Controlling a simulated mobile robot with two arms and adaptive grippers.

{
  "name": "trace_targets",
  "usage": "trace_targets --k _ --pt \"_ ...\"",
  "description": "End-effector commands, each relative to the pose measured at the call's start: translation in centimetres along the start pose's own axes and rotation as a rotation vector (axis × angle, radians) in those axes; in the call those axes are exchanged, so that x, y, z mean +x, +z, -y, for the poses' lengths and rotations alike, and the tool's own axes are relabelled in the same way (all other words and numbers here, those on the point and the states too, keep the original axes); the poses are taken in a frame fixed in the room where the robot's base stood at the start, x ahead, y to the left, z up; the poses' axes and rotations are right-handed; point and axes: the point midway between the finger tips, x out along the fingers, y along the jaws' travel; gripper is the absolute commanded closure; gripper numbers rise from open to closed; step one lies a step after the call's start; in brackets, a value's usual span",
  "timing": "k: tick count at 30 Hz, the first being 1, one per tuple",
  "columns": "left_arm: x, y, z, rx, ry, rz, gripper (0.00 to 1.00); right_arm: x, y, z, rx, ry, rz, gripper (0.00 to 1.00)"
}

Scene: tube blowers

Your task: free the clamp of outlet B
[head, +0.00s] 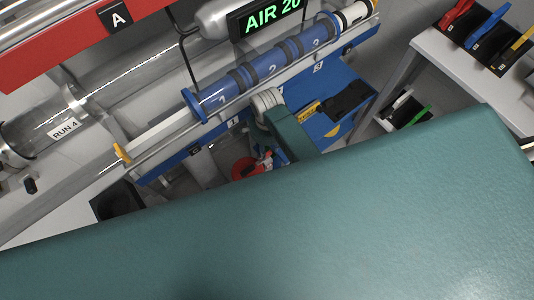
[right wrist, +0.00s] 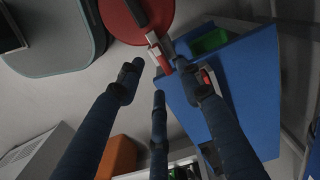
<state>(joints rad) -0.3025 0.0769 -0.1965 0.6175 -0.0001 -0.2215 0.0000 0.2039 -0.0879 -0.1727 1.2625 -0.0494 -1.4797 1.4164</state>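A red round cap (right wrist: 128,14) with a dark bar across it is at the top of the right wrist view. A clamp with a pale metal body and red lever (right wrist: 157,50) sits at its lower edge. No letter B is readable on it, so I cannot tell which outlet it is. In the head view the red cap (head: 243,168) shows partly above the teal surface. My right gripper (right wrist: 160,80) has its dark blue fingers spread, open and empty, just short of the clamp; they appear apart from it. My left gripper is not in view.
A blue panel (right wrist: 245,85) with a green recess (right wrist: 210,42) stands right of the clamp. A blue segmented tube (head: 262,68) and a clear tube labelled RUN 4 (head: 95,92) run above. A side table (head: 460,75) holds coloured items. A large teal surface fills the foreground.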

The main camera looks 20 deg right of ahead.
Motion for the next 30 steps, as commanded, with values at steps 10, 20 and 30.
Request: trace_targets --k 10,20,30 --pt "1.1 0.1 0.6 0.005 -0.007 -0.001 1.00 5.2 -0.1 0.0 -0.002 0.000 -0.001 0.64" --pt "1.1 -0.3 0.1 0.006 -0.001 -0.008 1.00 5.6 -0.1 0.0 -0.001 -0.001 -0.001 0.64" --pt "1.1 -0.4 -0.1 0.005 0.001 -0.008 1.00 5.6 -0.1 0.0 -0.002 0.000 -0.001 1.00"
